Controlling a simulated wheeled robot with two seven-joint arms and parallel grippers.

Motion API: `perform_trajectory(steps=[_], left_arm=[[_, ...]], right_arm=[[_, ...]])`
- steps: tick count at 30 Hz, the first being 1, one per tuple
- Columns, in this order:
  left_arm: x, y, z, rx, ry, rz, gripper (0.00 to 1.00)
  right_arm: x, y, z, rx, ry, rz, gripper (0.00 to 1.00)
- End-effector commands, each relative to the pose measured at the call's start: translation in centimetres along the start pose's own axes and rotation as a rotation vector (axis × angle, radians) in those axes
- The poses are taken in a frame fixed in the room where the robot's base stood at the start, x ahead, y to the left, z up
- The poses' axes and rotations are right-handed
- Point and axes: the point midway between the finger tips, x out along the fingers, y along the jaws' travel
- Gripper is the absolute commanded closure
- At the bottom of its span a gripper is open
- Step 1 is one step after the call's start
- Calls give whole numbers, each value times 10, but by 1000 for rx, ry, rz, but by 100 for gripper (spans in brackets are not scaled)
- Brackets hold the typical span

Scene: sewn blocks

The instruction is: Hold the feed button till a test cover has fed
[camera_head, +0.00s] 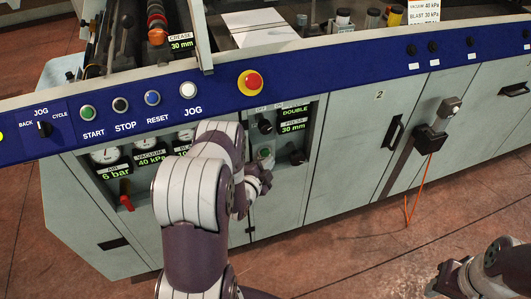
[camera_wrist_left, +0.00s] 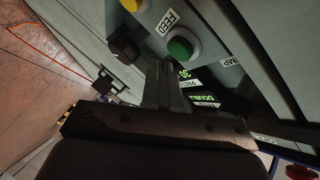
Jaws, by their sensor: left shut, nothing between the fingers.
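The green feed button (camera_wrist_left: 180,48) sits in a pale ring beside a FEED label in the left wrist view. In the head view the feed button (camera_head: 265,153) shows small on the recessed panel, just above my left gripper (camera_head: 264,176). My left gripper is shut and empty. In the left wrist view its fingertips (camera_wrist_left: 167,68) are close to the button's lower edge; I cannot tell whether they touch it. My right gripper (camera_head: 442,279) is at the bottom right, away from the machine; its finger opening is unclear. I cannot identify a fed test cover.
A yellow button (camera_wrist_left: 130,4) and a black knob (camera_wrist_left: 124,45) are near the feed button. A blue strip above carries a red stop button (camera_head: 250,82) and the start button (camera_head: 88,112). A white sheet (camera_head: 260,28) lies on top. A black box (camera_head: 430,138) with an orange cord protrudes right.

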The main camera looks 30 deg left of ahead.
Motion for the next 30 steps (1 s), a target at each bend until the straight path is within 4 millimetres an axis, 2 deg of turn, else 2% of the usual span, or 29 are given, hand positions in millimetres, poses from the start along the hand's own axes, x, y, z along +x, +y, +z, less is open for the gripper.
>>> perform_trajectory(steps=[8,21,30], left_arm=[[-1,1,-1,-1,0,0,100],[-30,21,-23,-1,1,-1,100],[-35,25,-25,0,0,-1,100]], right_arm=[[-1,0,0,0,0,0,57],[-13,0,-2,0,0,0,57],[-14,0,-2,0,0,0,57]])
